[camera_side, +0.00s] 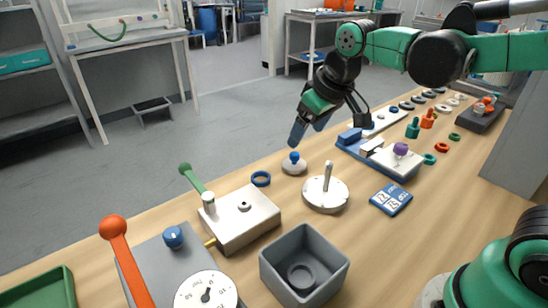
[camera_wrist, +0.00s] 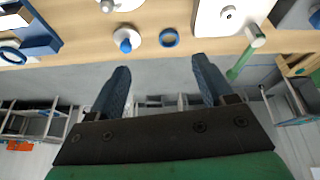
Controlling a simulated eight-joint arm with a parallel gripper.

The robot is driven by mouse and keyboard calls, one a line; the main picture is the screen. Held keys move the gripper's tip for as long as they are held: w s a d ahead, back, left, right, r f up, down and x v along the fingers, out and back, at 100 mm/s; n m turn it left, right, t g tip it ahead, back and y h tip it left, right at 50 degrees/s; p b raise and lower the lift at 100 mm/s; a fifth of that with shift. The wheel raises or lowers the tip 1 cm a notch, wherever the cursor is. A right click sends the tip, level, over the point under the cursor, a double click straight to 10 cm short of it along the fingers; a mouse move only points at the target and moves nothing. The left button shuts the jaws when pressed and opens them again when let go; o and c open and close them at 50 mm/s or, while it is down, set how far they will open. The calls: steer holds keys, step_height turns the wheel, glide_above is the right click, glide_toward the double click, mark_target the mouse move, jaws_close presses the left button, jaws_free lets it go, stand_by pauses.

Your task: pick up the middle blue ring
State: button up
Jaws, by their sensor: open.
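A blue ring (camera_side: 261,179) lies flat on the wooden table between the white box and the white knob disc. It also shows in the wrist view (camera_wrist: 169,38), beyond my fingertips. A second blue ring (camera_wrist: 12,56) lies near the table edge at the left of the wrist view; I cannot make it out in the side view. I cannot tell which ring counts as the middle one. My gripper (camera_side: 308,130) is open, with nothing between its fingers. It is raised near the table's far edge, apart from the rings; its fingers also show in the wrist view (camera_wrist: 160,68).
A white disc with a blue knob (camera_side: 294,164) stands beside the ring. A white disc with a post (camera_side: 326,193), a white box with a green lever (camera_side: 240,218) and a grey bin (camera_side: 304,266) are close. A blue tray (camera_side: 372,156) is further right.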

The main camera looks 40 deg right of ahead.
steer(key=w+f+n+g, duration=0.1)
steer(key=w+f+g, duration=0.15)
steer(key=w, duration=0.45)
steer(key=n+g, duration=0.2)
glide_above(261, 181)
step_height(261, 181, down, 7)
steer(key=shift+s+f, duration=0.1)
steer(key=shift+f, duration=3.2)
steer(key=shift+c, duration=0.2)
steer(key=c, duration=1)
steer(key=shift+o, duration=0.2)
steer(key=shift+r, duration=0.1)
